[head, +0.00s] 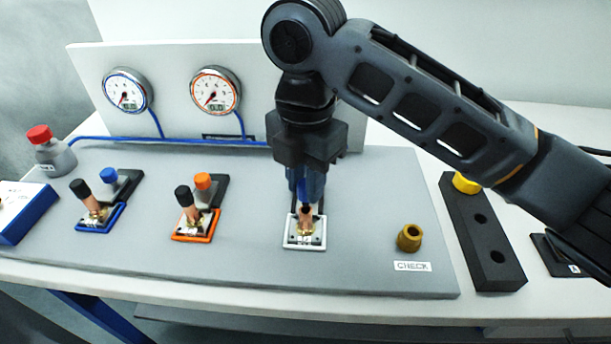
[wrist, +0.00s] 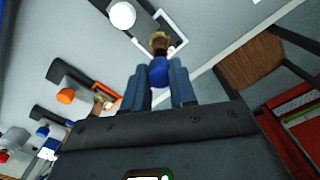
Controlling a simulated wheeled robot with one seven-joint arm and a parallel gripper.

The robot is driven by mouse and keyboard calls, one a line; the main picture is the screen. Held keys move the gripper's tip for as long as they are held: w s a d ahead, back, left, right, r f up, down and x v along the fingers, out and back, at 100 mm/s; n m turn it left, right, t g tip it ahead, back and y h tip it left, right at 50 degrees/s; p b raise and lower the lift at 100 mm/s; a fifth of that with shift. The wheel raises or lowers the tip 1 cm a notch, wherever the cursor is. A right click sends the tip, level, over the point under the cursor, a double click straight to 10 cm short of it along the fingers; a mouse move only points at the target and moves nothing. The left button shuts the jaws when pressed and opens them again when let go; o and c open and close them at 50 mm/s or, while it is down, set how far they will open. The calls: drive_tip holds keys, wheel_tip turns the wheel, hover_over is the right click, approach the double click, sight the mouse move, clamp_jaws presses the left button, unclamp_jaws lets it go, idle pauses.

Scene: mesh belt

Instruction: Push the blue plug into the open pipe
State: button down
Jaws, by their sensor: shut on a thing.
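The blue plug (wrist: 158,73) is between my gripper's two fingers (wrist: 158,82) in the wrist view. My gripper (head: 305,190) is shut on it and points down over the white-framed station in the head view. The open copper pipe (head: 306,217) stands upright in that station, directly below the fingers. In the wrist view the pipe (wrist: 160,46) lines up with the plug's end, and the two look touching or nearly so. The fingers hide the plug in the head view, so I cannot tell how deep it sits.
Black-capped pipes stand in the blue-framed (head: 92,222) and orange-framed (head: 193,236) stations to the left. A brass fitting (head: 409,238) sits by the CHECK label to the right. A black block with holes (head: 483,235) holds a yellow plug (head: 466,183). Two gauges (head: 216,91) are on the back panel.

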drive_tip(key=shift+f+b, duration=0.65)
drive_tip(key=shift+f, duration=0.8)
drive_tip(key=c, duration=0.8)
unclamp_jaws()
drive_tip(key=shift+r, duration=0.1)
wheel_tip(320, 180, up, 8)
drive_tip(key=shift+f, duration=0.2)
